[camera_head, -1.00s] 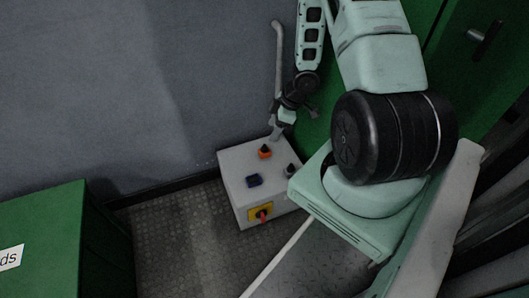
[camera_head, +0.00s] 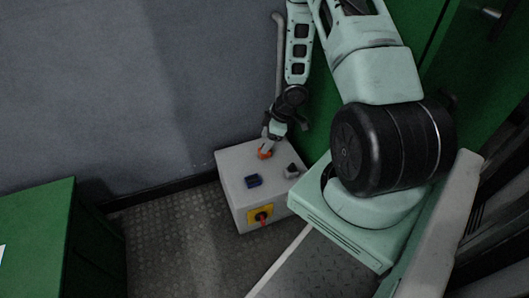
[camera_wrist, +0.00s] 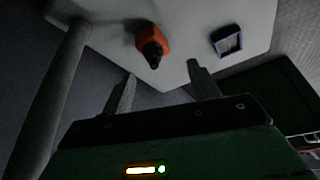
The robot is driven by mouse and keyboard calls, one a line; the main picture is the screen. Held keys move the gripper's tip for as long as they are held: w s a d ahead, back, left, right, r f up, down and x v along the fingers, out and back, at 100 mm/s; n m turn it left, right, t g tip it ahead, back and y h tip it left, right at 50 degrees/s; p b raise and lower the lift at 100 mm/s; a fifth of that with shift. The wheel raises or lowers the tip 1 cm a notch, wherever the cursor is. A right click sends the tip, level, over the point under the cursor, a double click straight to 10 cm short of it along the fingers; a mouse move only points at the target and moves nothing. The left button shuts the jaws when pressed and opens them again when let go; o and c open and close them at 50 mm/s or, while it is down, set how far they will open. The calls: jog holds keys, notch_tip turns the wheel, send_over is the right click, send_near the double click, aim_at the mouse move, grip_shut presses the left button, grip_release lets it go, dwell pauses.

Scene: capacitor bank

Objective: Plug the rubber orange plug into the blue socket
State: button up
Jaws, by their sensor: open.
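The orange plug (camera_head: 264,153) stands on the top of the pale box, near its back edge. In the wrist view the orange plug (camera_wrist: 151,43) has a dark tip and lies beyond the gap between my fingers.
A pale pipe (camera_head: 280,60) runs up the wall behind. A green cabinet (camera_head: 50,235) stands at left. Bare floor lies between.

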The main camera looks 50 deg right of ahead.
jog(key=b+x, duration=0.4)
jog(key=x, duration=0.1)
jog(key=shift+s+d+f+b, duration=0.15)
jog(key=shift+d+f+b, duration=0.1)
jog(key=shift+d+b, duration=0.05)
jog(key=shift+r, duration=0.1)
jog(key=c, duration=1)
